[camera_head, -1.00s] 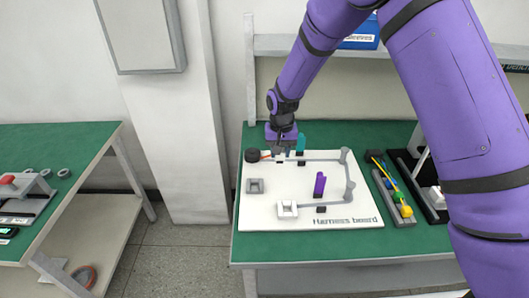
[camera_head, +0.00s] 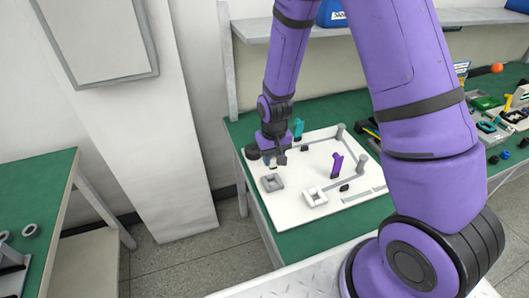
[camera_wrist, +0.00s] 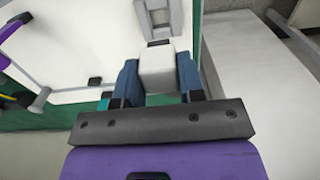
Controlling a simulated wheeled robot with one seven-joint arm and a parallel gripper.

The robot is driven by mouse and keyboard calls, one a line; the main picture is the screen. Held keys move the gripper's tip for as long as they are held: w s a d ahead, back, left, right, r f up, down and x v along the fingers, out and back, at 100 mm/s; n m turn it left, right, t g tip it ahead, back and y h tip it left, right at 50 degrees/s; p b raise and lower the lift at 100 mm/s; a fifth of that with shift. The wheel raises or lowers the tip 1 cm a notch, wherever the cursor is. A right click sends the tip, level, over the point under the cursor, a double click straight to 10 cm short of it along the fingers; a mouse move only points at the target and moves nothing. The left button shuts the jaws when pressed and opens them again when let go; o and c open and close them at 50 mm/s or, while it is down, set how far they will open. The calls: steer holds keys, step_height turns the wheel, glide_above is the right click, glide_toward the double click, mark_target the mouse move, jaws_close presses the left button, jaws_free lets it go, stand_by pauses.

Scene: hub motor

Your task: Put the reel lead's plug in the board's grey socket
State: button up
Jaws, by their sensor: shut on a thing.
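My gripper (camera_wrist: 158,78) is shut on the white plug (camera_wrist: 157,62), which has a dark end pointing towards the grey socket. The grey socket (camera_wrist: 160,14) shows partly at the top edge of the wrist view, ahead of the plug and apart from it. In the head view, my gripper (camera_head: 276,153) is over the left back part of the white harness board (camera_head: 300,172). The grey socket (camera_head: 272,183) is on the board, just in front of it. The black reel (camera_head: 252,152) stands at the board's back left corner. The lead is mostly hidden by my gripper.
A white socket (camera_head: 316,197) sits right of the grey one. A purple upright piece (camera_head: 336,165), a teal piece (camera_head: 298,128) and grey posts (camera_head: 340,131) stand on the board. Tools and parts (camera_head: 490,110) lie at the table's right.

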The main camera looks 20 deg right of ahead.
steer(key=shift+f, duration=2.75)
steer(key=shift+f, duration=1.35)
steer(key=o, duration=1)
step_height(320, 180, up, 11)
steer(key=shift+f, duration=0.1)
